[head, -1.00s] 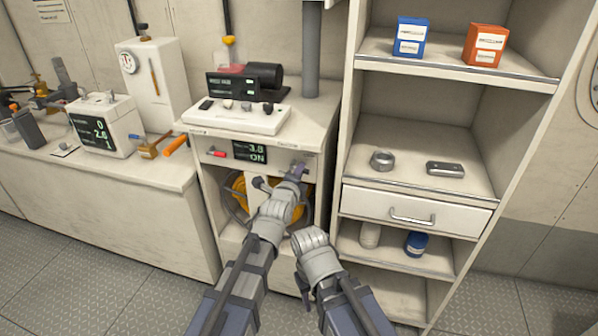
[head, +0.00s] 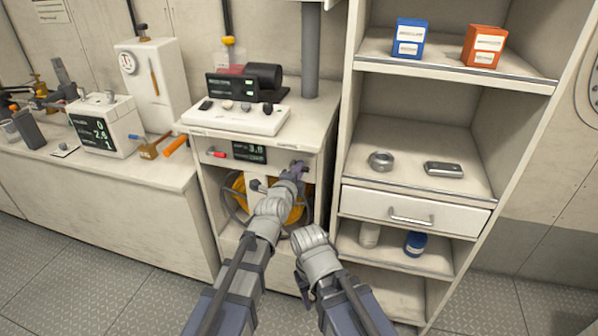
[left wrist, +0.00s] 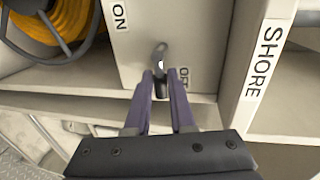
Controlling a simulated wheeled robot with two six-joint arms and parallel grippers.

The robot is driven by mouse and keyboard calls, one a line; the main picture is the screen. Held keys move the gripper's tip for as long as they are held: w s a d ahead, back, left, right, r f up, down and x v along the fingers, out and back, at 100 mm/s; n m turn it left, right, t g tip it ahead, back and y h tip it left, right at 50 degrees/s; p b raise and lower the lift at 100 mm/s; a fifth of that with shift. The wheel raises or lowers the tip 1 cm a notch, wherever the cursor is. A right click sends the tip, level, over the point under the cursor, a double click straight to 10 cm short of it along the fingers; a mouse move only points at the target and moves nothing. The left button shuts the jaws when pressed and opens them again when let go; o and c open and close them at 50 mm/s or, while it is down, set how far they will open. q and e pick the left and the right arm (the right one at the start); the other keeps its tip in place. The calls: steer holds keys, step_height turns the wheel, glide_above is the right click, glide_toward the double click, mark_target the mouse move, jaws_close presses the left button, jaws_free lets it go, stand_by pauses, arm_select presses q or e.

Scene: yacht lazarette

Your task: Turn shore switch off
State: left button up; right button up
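The shore switch (left wrist: 160,60) is a small lever on a pale panel. ON is printed at its upper left and OFF to its lower right. In the left wrist view the lever points down toward OFF. My left gripper (left wrist: 162,80) has its two purple fingers close together, one on each side of the lever. In the head view the left gripper (head: 298,170) is at the right of the cabinet front and hides the switch. The display (head: 250,152) on that front reads 3.8 with a small dim lower line. My right gripper (head: 304,288) hangs low, its fingers mostly hidden.
A SHORE label (left wrist: 264,62) is on the upright beside the panel. A yellow cable coil (head: 238,190) sits in the opening below. A red-handled knob (head: 216,154) is left of the display. A shelf unit with a drawer (head: 415,213) stands close on the right.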

arm_select(q)
steer(key=o, duration=0.4)
steer(key=p+v, duration=0.1)
steer(key=v, duration=0.7)
steer(key=shift+w, duration=0.15)
